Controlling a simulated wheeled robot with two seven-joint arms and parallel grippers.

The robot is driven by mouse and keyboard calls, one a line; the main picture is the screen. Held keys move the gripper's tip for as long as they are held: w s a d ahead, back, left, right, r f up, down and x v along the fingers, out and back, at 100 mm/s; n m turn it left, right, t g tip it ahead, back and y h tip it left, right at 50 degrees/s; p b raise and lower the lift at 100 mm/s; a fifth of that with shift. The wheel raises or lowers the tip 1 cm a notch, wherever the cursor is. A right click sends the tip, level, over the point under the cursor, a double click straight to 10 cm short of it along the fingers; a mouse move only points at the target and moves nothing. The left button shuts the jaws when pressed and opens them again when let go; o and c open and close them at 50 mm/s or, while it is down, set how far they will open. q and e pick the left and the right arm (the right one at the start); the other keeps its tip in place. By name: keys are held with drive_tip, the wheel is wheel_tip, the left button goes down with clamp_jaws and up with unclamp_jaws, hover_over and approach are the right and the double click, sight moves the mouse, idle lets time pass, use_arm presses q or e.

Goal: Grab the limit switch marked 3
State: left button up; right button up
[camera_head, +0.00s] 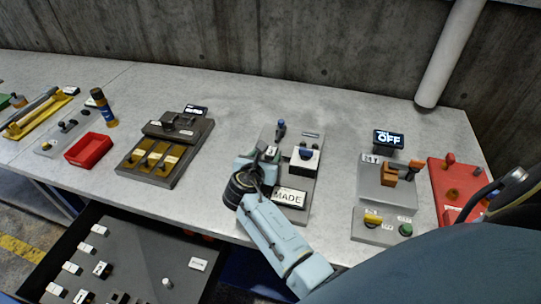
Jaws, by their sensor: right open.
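My right gripper (262,162) is open over the left part of this panel, close to that label, and hides what lies beneath. I cannot tell whether it touches anything. No switch clearly reads 3. My left gripper is out of view.
An open drawer (140,262) at the lower left holds several small labelled parts. A panel with yellow strips (150,160), a red tray (88,149), a grey panel with an OFF display (388,139) and a red panel (452,183) stand on the table. A pipe (447,55) stands behind.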

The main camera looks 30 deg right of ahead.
sight(273, 148)
drive_tip(key=shift+w+d+f, duration=0.15)
drive_tip(key=shift+w+d, duration=0.1)
drive_tip(key=shift+d, duration=0.25)
drive_tip(key=shift+w+d+f, duration=0.15)
drive_tip(key=shift+w+d, duration=0.1)
drive_tip(key=shift+d, duration=0.2)
drive_tip(key=x, duration=0.3)
drive_tip(key=shift+w+d+b, duration=0.1)
drive_tip(key=shift+d+b, duration=0.15)
drive_tip(key=shift+b, duration=0.1)
drive_tip(key=shift+w+d, duration=0.1)
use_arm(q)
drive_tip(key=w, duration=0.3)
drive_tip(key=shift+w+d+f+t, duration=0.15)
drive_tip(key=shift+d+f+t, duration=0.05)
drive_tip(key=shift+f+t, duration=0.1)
use_arm(e)
drive_tip(key=c, duration=1.1)
